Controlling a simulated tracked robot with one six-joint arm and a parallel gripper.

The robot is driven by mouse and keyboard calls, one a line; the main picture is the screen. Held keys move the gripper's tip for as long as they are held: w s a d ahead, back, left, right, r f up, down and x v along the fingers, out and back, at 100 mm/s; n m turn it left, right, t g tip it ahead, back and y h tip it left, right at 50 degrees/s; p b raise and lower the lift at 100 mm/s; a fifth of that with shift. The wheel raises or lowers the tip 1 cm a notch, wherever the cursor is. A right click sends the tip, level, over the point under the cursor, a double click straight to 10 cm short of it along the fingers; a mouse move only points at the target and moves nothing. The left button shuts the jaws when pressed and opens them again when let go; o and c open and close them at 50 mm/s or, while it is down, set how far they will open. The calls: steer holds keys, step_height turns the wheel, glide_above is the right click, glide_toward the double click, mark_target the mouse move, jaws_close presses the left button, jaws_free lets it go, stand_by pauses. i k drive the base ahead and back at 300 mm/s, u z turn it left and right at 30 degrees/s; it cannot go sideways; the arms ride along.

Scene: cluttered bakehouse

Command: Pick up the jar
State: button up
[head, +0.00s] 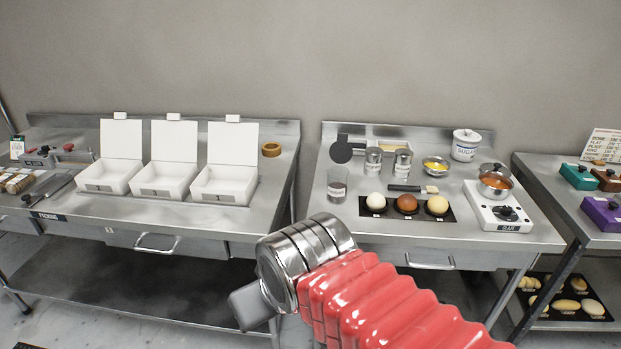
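A white lidded jar (466,146) with dark lettering that appears to read SUGAR stands upright at the back right of the middle steel table (440,238). My gripper (247,306) shows as a grey block at the end of my red arm, low in the picture. Nothing hides the jar.
Three dough balls lie on a black mat (447,215). Open white boxes (165,180) stand on the left table.

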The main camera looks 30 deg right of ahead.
mark_target(336, 185)
steer(key=u, duration=0.05)
steer(key=i, duration=0.85)
